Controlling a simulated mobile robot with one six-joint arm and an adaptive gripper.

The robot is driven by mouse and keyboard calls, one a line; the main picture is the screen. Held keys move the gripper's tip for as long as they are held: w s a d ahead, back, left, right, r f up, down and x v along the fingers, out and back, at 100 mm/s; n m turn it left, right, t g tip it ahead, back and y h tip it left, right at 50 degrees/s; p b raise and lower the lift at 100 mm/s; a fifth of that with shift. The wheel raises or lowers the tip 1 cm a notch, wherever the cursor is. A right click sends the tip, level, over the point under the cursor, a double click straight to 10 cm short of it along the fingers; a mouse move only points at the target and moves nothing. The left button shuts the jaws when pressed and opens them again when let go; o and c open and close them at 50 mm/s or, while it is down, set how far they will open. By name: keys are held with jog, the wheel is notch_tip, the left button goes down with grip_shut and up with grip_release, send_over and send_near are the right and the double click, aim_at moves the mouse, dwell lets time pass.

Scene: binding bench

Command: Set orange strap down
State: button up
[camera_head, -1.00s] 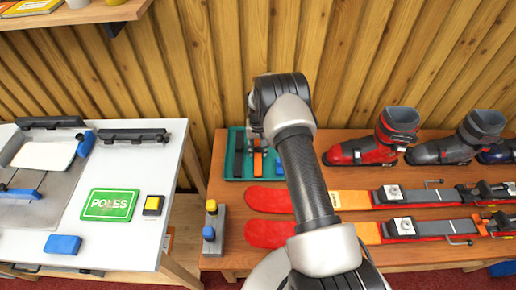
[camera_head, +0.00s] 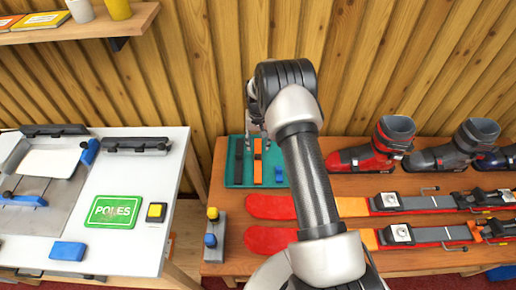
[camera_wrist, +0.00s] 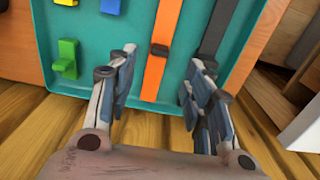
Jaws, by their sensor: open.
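The orange strap (camera_head: 258,168) lies lengthwise in the teal tray (camera_head: 233,181) on the wooden bench, with a dark band across it. In the wrist view the strap (camera_wrist: 157,55) runs flat along the tray (camera_wrist: 136,70), apart from the fingers. My gripper (camera_head: 256,125) is above the far end of the strap in the head view. In the wrist view my gripper (camera_wrist: 158,82) has its two fingers spread wide, one on each side of the strap's line, with nothing between them. My arm hides part of the bench.
A black strap (camera_head: 239,165) lies left of the orange one, and a blue piece (camera_head: 279,174) lies to its right. A green piece (camera_wrist: 67,60) shows in the wrist view. Skis (camera_head: 430,202) and boots (camera_head: 374,151) fill the bench's right side. A white table (camera_head: 138,213) stands left.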

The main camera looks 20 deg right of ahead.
jog(key=s+a+r+n+t, duration=0.1)
jog(key=s+a+r, duration=0.15)
jog(key=r, duration=0.75)
jog(key=s+a+r, duration=0.2)
jog(key=s+r, duration=0.2)
jog(key=r, duration=0.6)
jog(key=s+a+r+n+t, duration=0.15)
jog(key=s+r, duration=0.25)
jog(key=r, duration=0.6)
jog(key=s+a+r, duration=0.2)
jog(key=s+r, duration=0.2)
jog(key=s, duration=0.3)
jog(key=s+a+r, duration=0.2)
jog(key=s+r, duration=0.2)
jog(key=s, duration=0.3)
jog(key=s+a+f+n+t, duration=0.1)
jog(key=s+a+n+t, duration=0.1)
jog(key=s, duration=1)
jog(key=shift+s+f, duration=0.2)
jog(key=shift+f, duration=0.2)
jog(key=shift+a, duration=0.1)
